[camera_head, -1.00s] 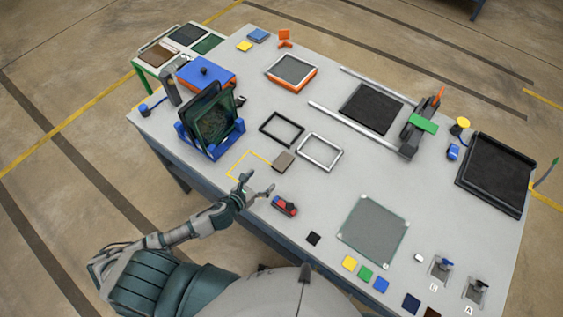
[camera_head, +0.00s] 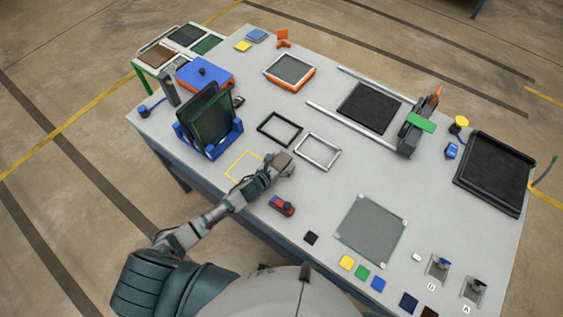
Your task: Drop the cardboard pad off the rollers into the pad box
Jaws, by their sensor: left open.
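My left gripper (camera_head: 276,171) is open at a small flat brown-grey block (camera_head: 281,160) on the grey table. Its fingers are at the block's near side and partly cover it; I cannot tell whether they touch it. This block may be the cardboard pad, but the picture does not settle this. A brown panel (camera_head: 155,55) also lies on the pale stand at the far left. Two parallel silver rails (camera_head: 345,126) flank a black mat (camera_head: 369,108); no rollers can be made out clearly. I cannot tell which container is the pad box. My right gripper is not in view.
A blue rack (camera_head: 223,143) with upright dark green panels stands left of my gripper. A black frame (camera_head: 280,129) and a silver frame (camera_head: 318,151) lie beyond and right. A red-and-blue device (camera_head: 282,206) sits nearer. A black tray (camera_head: 495,172) lies far right.

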